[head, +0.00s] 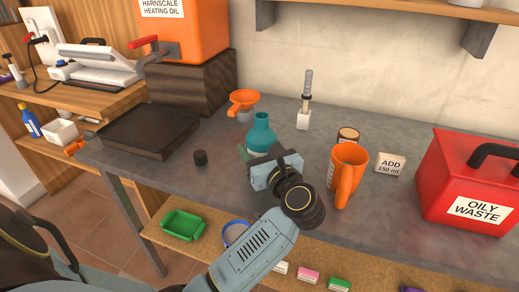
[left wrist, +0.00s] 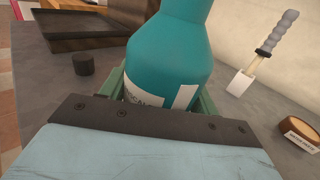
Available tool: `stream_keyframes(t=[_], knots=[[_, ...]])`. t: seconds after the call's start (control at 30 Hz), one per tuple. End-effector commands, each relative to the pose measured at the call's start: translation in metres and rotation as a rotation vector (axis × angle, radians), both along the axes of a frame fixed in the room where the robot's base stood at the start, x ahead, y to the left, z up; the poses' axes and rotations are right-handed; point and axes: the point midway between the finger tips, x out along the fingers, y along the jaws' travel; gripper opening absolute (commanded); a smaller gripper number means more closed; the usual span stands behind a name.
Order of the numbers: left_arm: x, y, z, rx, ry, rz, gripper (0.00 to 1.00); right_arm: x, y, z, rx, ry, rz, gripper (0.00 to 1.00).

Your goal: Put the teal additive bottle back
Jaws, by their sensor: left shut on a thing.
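The teal additive bottle (head: 262,136) is upright at the middle of the grey workbench, and it fills the upper middle of the left wrist view (left wrist: 172,50). My left gripper (head: 264,155) is shut on the bottle's lower body, with a green finger on each side and a white label partly showing between them. I cannot tell whether the bottle's base touches the bench. A small black cap (head: 200,157) lies on the bench to the left of the bottle; it also shows in the left wrist view (left wrist: 83,64). My right gripper is not in view.
An orange jug (head: 347,172), an "ADD 150 ml" card (head: 390,164) and a red oily waste box (head: 468,180) stand to the right. A black tray (head: 148,130) lies left. A shelf with a green bin (head: 183,225) runs below the bench.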

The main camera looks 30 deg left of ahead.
Motion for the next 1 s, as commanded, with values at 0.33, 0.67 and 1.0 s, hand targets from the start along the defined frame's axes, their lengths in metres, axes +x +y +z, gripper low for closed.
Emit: stream_keyframes(t=[0.33, 0.67, 1.0], knots=[[0.000, 0.000, -0.003, 0.000, 0.000, 0.000, 0.28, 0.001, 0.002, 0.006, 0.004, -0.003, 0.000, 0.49], [0.000, 0.000, -0.003, 0.001, 0.001, 0.000, 0.83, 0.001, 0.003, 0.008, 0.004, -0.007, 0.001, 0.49], [-0.003, -0.006, 0.001, -0.003, 0.003, -0.003, 0.83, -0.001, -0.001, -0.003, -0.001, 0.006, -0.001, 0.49]])
